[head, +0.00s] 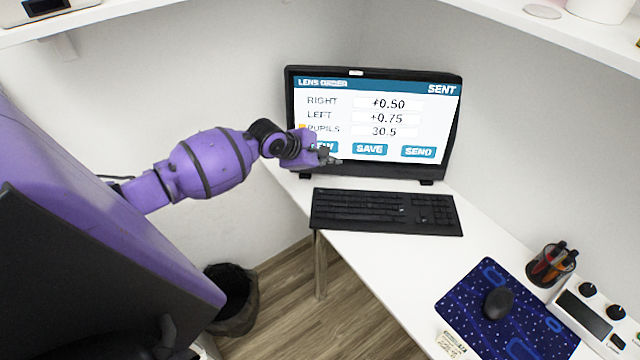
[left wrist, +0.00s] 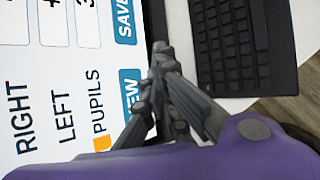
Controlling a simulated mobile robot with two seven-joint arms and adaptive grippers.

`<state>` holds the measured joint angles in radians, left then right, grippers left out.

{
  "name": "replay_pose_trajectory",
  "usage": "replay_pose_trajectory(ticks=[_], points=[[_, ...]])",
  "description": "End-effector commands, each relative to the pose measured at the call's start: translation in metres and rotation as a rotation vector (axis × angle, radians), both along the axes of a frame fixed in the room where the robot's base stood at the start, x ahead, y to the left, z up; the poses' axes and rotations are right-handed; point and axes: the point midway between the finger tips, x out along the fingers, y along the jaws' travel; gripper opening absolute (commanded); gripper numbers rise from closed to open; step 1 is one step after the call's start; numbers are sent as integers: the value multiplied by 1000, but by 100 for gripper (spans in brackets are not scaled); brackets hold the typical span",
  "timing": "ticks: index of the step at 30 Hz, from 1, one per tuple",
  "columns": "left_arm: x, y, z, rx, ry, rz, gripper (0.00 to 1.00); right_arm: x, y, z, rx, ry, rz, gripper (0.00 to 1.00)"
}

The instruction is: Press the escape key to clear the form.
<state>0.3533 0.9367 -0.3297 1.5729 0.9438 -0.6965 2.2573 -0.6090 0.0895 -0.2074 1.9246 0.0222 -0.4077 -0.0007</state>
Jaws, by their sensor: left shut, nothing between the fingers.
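The black keyboard (head: 385,211) lies flat on the white desk in front of the screen. Single key labels are too small to read, so I cannot pick out the escape key. The screen (head: 375,120) shows a "LENS ORDER" form with "SENT" at top right, values +0.50, +0.75 and 30.5, and SAVE and SEND buttons. My left gripper (head: 328,157) is shut and empty, in front of the screen's lower left, covering part of the NEW button. In the left wrist view the shut fingers (left wrist: 160,75) point between screen (left wrist: 60,70) and keyboard (left wrist: 245,45). My right gripper is not in view.
On the desk (head: 370,265) to the right lie a blue mat (head: 468,307) with a black mouse (head: 498,303), a pen cup (head: 551,265) and a white device with knobs (head: 597,318). A dark bin (head: 232,300) stands on the floor. Shelves (head: 590,35) hang above.

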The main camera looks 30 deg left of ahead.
Motion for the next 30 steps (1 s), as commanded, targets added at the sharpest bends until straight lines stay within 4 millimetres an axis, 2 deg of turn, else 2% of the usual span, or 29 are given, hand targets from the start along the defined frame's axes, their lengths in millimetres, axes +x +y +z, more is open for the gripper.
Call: replay_pose_trajectory(ticks=[9, 19, 23, 30], points=[[-1, 0, -1, -77, 28, 78, 0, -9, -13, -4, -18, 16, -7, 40], [-1, 0, -5, -74, 29, 76, 0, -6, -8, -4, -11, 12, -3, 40], [-2, 0, -16, -73, 34, 75, 0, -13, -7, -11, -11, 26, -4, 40], [-4, 0, -50, -72, 41, 76, 0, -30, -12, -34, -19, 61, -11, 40]])
